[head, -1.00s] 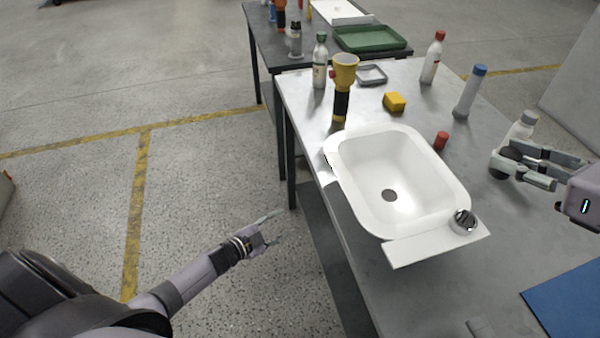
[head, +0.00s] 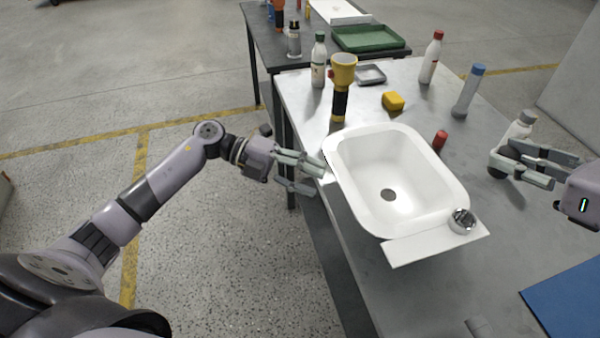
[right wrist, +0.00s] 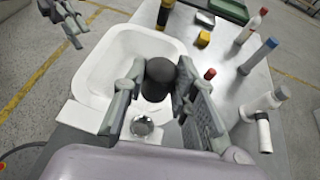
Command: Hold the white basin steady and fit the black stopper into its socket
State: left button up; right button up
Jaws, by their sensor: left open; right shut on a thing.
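In the head view the stopper (head: 496,172) is mostly hidden by the fingers. My left gripper (head: 318,181) is open at the basin's left rim; I cannot tell whether a finger touches it. In the right wrist view the stopper and fingers hide part of the basin (right wrist: 103,62), and I cannot make out the socket there.
A chrome round fitting (head: 462,221) is on the basin's front ledge. A yellow torch (head: 342,85), yellow block (head: 393,101), red cap (head: 440,140), blue-topped tube (head: 467,92) and white bottle (head: 519,128) stand around it. A blue mat (head: 568,300) lies front right.

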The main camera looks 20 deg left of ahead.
aim_at(354, 192)
pick_arm(q)
jog(key=x, duration=1)
jog(key=shift+r, duration=0.1)
jog(key=shift+c, duration=0.4)
grip_shut()
jog(key=shift+c, duration=0.2)
grip_release()
jog(key=shift+c, duration=0.2)
dwell(0.4)
grip_shut()
jog(key=shift+s+f, duration=0.1)
jog(key=shift+f, duration=0.1)
dwell(1.1)
